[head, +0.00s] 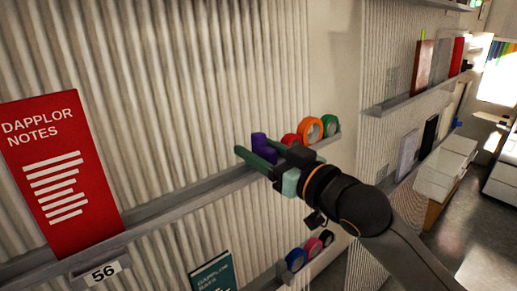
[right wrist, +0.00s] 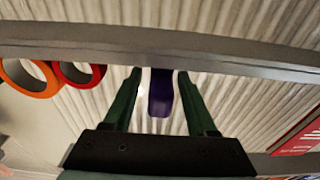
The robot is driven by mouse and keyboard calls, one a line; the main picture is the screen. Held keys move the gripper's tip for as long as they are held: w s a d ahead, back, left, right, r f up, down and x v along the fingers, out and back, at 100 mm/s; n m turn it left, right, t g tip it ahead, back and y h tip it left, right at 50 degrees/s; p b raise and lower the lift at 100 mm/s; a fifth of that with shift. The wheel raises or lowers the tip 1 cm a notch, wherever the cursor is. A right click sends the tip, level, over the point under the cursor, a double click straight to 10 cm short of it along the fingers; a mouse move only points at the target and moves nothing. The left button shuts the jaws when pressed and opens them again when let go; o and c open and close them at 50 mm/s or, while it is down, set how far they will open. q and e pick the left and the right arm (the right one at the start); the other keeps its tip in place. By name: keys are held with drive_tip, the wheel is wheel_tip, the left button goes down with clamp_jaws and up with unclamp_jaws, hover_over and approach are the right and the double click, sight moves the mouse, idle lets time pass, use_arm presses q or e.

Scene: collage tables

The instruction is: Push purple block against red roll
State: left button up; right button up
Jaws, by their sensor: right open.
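The purple block (head: 260,143) stands on the grey wall ledge. The red roll (head: 290,139) stands to its right on the same ledge, apart from it. My right gripper (head: 257,150) is open at the ledge, with its green fingers partly hiding the block. In the right wrist view the block (right wrist: 161,93) shows between the two fingers (right wrist: 160,74), with a narrow gap on each side. The red roll (right wrist: 82,76) is to the left there, beyond one finger, with a clear gap between it and the block. My left gripper is not in view.
An orange roll (head: 311,129) and a green roll (head: 330,126) stand beyond the red roll. A red notes board (head: 60,170) leans on the ledge at left. A lower ledge holds a blue roll (head: 296,259) and others. The ledge between board and block is clear.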

drive_tip(key=shift+s, duration=0.1)
drive_tip(key=b+v, duration=0.2)
drive_tip(key=v, duration=1)
drive_tip(key=shift+d, duration=0.2)
